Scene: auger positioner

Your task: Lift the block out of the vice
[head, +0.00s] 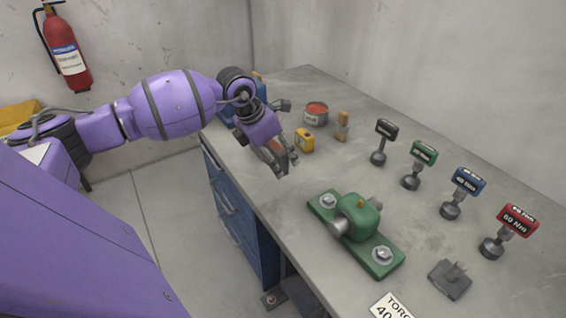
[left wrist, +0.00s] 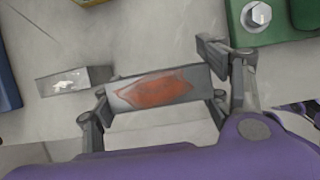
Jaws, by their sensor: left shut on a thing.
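My left gripper (head: 275,158) hangs over the near left edge of the bench. It is shut on a grey block with a rust-orange patch on its face; the block (left wrist: 155,90) lies between the two fingers in the left wrist view. The block looks clear of the bench top. A blue body, seemingly the vice (head: 228,112), stands at the bench's back left corner, largely hidden behind my left wrist. The block is outside it. My right gripper is in neither view.
A yellow item (head: 304,140), a red-topped tin (head: 315,114) and a small brush-like item (head: 342,127) stand near the gripper. A green fixture (head: 357,222) is bolted in front. Several torque tools, including a red one (head: 517,220), line the right. The bench middle (head: 340,165) is clear.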

